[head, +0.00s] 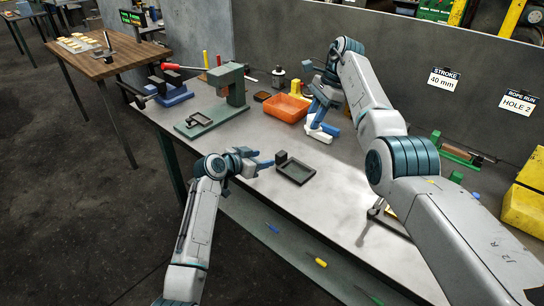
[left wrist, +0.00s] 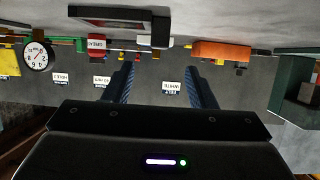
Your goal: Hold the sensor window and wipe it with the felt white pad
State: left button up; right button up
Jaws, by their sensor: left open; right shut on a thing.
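A dark flat framed piece with a small upright block at its corner, which looks like the sensor window (head: 296,172), lies on the bench just right of my left gripper. My left gripper (head: 266,163) is open and empty, its blue fingers pointing toward the block and apart from it. In the left wrist view the fingers (left wrist: 162,82) are spread with nothing between them, and the dark frame (left wrist: 105,20) shows upside down beyond them. My right gripper (head: 321,112) is shut on the white felt pad (head: 318,134), low at the bench beyond the window. Its fingers partly hide the pad.
An orange bin (head: 286,107) stands behind, left of my right gripper. A green press (head: 236,85) with a dark frame on its base stands at the left. Yellow bins (head: 525,205) are at the far right. The bench (head: 250,200) around the window is mostly clear.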

aim_at(279, 155)
pick_arm(q)
jog(key=x, duration=0.9)
jog(key=shift+w+d+f, duration=0.1)
jog(key=shift+f, duration=0.05)
jog(key=shift+c, duration=0.4)
grip_shut()
